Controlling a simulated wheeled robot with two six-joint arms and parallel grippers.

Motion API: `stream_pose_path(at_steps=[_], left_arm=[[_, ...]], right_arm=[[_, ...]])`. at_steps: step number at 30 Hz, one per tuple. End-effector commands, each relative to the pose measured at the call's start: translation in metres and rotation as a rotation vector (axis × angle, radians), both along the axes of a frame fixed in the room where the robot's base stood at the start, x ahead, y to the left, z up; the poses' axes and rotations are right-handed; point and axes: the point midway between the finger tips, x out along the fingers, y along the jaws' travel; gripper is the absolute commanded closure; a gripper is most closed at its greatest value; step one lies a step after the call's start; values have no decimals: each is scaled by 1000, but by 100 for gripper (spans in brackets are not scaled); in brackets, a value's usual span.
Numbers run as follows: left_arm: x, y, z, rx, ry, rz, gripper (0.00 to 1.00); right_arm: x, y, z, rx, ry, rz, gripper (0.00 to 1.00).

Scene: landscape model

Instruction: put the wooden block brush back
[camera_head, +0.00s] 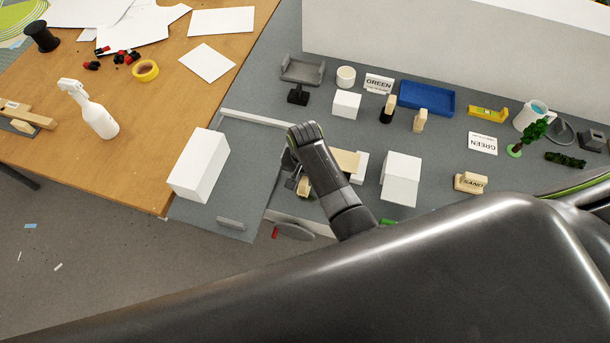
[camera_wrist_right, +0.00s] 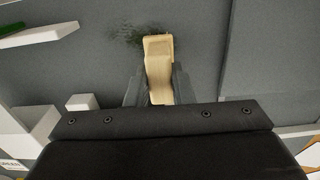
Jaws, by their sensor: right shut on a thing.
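My right gripper (camera_head: 298,180) is shut on a pale wooden piece, which looks like the wooden block brush (camera_wrist_right: 158,66). In the right wrist view it stands out between the two dark fingers (camera_wrist_right: 158,92), over the grey surface. A dark, grainy patch (camera_wrist_right: 140,36) lies by its far end; I cannot tell whether it is bristles or something on the surface. In the head view only a small part of the wooden piece (camera_head: 304,189) shows below my wrist. The arm hides the rest. My left gripper is not in view.
White blocks (camera_head: 400,178) stand right of my arm, with a flat wooden piece (camera_head: 345,160) close beside it. A larger white box (camera_head: 200,165) stands left. A blue tray (camera_head: 426,98), a grey holder (camera_head: 302,69) and small wooden-handled tools (camera_head: 419,121) are further back.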

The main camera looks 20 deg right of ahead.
Motion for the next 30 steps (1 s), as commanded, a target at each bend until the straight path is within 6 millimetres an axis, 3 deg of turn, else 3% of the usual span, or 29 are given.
stream_pose_path(at_steps=[26, 27, 30], left_arm=[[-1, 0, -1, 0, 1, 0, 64], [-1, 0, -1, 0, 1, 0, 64], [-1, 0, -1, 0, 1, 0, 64]], right_arm=[[0, 0, -5, -1, 1, 0, 100], [0, 0, -5, -1, 1, 0, 75], [0, 0, -4, 0, 0, 0, 62]])
